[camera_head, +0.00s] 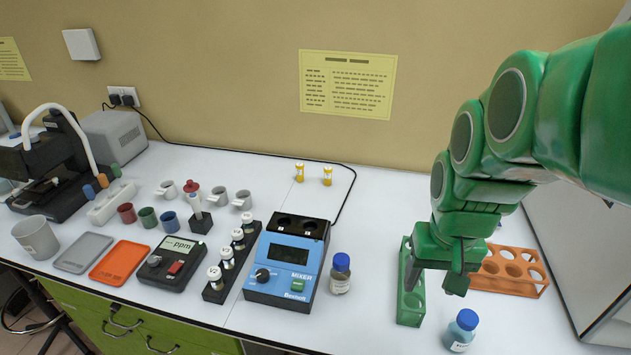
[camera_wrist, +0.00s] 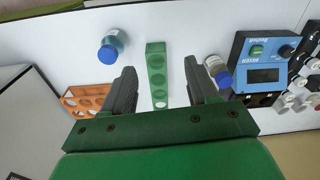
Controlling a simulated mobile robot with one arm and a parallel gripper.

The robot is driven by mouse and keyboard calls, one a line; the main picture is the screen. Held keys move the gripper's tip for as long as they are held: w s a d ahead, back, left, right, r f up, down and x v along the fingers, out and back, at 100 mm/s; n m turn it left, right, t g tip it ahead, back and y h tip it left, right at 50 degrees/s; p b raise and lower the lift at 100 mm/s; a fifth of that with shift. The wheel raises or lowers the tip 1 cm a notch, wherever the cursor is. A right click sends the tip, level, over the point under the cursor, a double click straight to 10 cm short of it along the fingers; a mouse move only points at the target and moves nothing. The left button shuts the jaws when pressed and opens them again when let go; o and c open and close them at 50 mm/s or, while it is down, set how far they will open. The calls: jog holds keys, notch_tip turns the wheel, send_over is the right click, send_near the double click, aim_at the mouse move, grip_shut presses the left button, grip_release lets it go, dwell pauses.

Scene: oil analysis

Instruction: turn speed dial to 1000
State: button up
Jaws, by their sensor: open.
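The blue mixer (camera_head: 290,265) stands on the white bench, with a dark display and a green button on its face. Its round black speed dial (camera_head: 262,275) sits at the lower left of the face. The dial's setting is too small to read. In the wrist view the mixer (camera_wrist: 262,65) is at the right, upside down, with its dial (camera_wrist: 287,50) in sight. My gripper (camera_head: 432,282) is open and empty above the green rack (camera_head: 411,308), to the right of the mixer and apart from it. In the wrist view the gripper's fingers (camera_wrist: 160,85) are spread wide.
A blue-capped bottle (camera_head: 340,275) stands between the mixer and my gripper. Another blue-capped bottle (camera_head: 461,331) is near the front edge. An orange rack (camera_head: 510,268) is behind my gripper. A black vial rack (camera_head: 232,265) stands close left of the mixer.

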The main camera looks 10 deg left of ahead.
jog(key=w+a+n, duration=0.2)
jog(key=w+a, duration=0.3)
jog(key=a, duration=0.1)
jog(key=n, duration=0.9)
send_over(262, 273)
notch_tip(262, 273, down, 8)
jog(key=shift+d+f, duration=0.1)
jog(key=shift+f, duration=4.1)
jog(key=c, duration=1)
jog(key=shift+c, duration=0.2)
